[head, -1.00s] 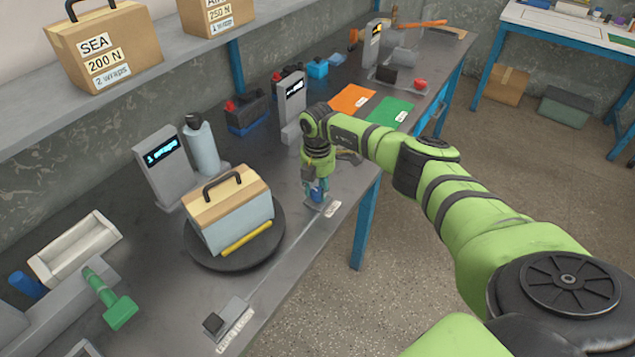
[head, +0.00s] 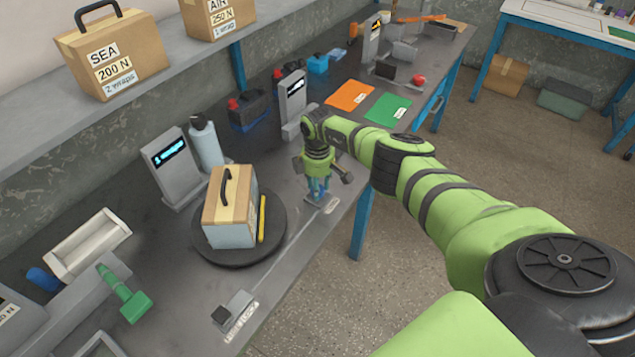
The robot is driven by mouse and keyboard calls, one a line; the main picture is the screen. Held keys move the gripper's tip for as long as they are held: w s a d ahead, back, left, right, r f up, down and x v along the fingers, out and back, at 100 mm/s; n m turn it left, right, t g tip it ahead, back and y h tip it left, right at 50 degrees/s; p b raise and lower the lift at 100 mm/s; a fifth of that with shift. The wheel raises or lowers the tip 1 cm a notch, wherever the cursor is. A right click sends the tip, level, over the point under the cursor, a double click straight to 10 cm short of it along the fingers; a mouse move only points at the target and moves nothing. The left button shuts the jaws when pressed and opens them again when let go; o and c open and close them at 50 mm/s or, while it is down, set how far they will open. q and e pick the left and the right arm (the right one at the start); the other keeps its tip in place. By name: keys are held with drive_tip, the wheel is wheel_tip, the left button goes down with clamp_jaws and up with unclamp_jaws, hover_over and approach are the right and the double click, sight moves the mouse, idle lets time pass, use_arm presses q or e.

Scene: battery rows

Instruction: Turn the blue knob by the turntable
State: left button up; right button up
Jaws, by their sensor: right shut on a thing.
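The blue knob (head: 319,197) sits on a small grey plate on the workbench, right of the turntable, and is mostly hidden by my gripper. My right gripper (head: 319,190) points down over the knob and is shut on it. The dark round turntable (head: 231,252) carries a wood-and-grey box (head: 228,208) with a dark handle and a yellow bar (head: 262,218) at its side. My left gripper is not in view.
A grey display post (head: 172,168) and a grey bottle (head: 206,145) stand behind the turntable. A green-handled tool (head: 124,293) and a white tray (head: 86,247) are at left. A small grey switch block (head: 234,309) sits at the front edge. Orange (head: 350,95) and green (head: 388,109) sheets lie beyond.

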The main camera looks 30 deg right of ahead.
drive_tip(key=shift+m+p, duration=0.3)
drive_tip(key=shift+m, duration=0.5)
idle(0.4)
drive_tip(key=o, duration=1.1)
drive_tip(key=shift+o, duration=0.2)
wheel_tip(320, 180, up, 12)
